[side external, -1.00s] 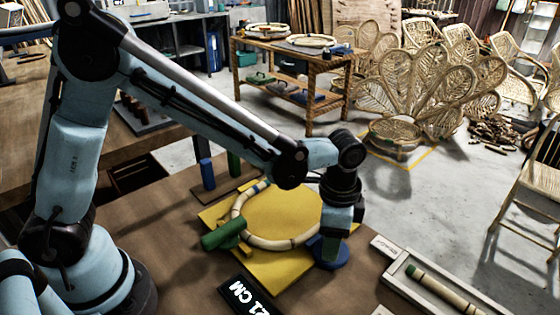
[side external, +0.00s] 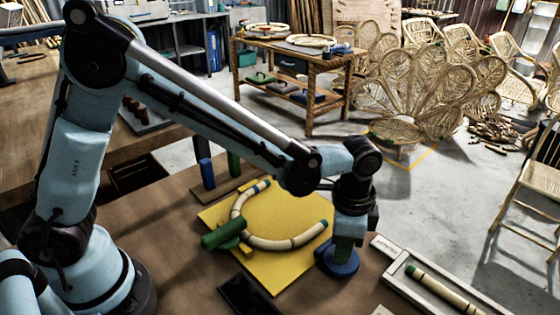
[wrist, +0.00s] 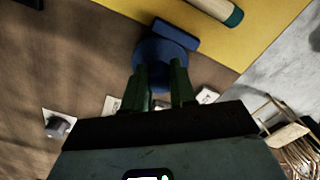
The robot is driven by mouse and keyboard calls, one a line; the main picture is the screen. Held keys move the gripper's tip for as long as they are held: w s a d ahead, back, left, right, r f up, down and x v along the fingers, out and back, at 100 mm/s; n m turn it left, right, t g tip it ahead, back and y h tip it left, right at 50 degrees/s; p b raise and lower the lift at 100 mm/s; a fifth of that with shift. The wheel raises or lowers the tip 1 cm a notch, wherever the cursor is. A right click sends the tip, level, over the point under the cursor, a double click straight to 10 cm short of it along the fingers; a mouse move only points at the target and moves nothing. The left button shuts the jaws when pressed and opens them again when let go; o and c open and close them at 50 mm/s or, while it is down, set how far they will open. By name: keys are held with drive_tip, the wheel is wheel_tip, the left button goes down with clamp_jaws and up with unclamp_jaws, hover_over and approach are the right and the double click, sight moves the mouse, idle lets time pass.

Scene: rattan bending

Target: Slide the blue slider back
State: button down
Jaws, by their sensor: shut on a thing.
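The blue slider (side external: 338,262) sits at the right corner of the yellow board (side external: 272,270), with a round blue base. My gripper (side external: 346,240) is above it, its green fingers closed on the slider's upper part. In the wrist view, the blue slider (wrist: 163,48) lies between and beyond the fingertips (wrist: 162,72); the gripped part is partly hidden. A curved rattan piece (side external: 275,243) lies on the board, its green-tipped end (wrist: 230,15) apart from the slider. A green clamp-like block (side external: 222,236) is at the curve's left.
Blue (side external: 207,172) and green (side external: 234,163) posts stand behind the board. A tray (side external: 405,275) holding a straight green-tipped rattan pole (side external: 440,287) is at the right. A dark display (side external: 250,294) lies in front. Rattan chairs are well behind.

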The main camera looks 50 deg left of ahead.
drive_tip(key=c, duration=0.9)
unclamp_jaws()
drive_tip(key=shift+d, duration=0.25)
wheel_tip(320, 180, up, 12)
drive_tip(key=shift+r, duration=0.1)
drive_tip(key=s+a+n+t, duration=0.3)
drive_tip(key=s+a+n, duration=0.1)
drive_tip(key=a, duration=0.6)
drive_tip(key=s+a+f+n+t, duration=0.1)
drive_tip(key=s+a+n+t, duration=0.3)
drive_tip(key=a, duration=0.6)
drive_tip(key=n, duration=0.2)
drive_tip(key=shift+a+f+n, duration=0.25)
drive_tip(key=shift+a+n, duration=0.05)
drive_tip(key=shift+n, duration=0.1)
